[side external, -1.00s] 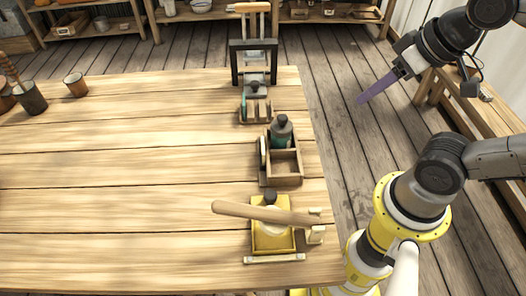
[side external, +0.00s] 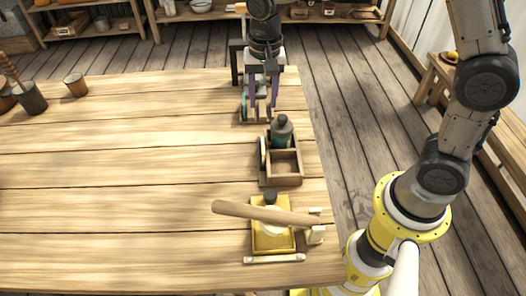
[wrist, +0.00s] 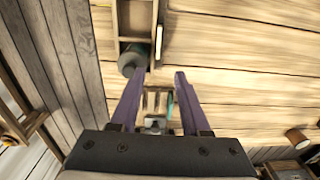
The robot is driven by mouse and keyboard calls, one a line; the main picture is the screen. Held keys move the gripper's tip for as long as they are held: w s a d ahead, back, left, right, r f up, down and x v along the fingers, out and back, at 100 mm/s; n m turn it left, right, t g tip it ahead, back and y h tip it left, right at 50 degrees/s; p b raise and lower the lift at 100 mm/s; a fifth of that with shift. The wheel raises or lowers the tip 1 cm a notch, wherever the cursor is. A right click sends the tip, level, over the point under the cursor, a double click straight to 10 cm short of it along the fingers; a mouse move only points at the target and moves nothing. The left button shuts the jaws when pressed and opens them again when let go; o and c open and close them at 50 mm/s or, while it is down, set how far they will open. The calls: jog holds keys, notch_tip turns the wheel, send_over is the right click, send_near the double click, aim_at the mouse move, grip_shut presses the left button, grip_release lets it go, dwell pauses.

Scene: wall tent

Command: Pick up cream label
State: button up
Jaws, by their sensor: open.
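My gripper (side external: 263,100) is open, its two purple fingers pointing down over the small slotted wooden rack (side external: 256,116) near the table's far right edge. In the wrist view the open fingertips (wrist: 157,77) frame that rack (wrist: 156,104), with nothing between them. A thin teal piece (wrist: 170,104) stands at one side of the rack. I cannot tell for certain which thing is the cream label. A pale upright piece (side external: 263,151) leans at the left side of the wooden box, and a pale strip (side external: 274,259) lies before the yellow tray.
A wooden box (side external: 286,181) holds a dark green bottle (side external: 281,133). A yellow tray (side external: 272,241) has a wooden bat-like handle over it. The table's middle is clear.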

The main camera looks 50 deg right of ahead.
aim_at(263, 145)
notch_tip(263, 145, down, 15)
jog(key=shift+s+a+r, duration=0.1)
jog(key=shift+a, duration=0.05)
dwell(0.5)
grip_shut()
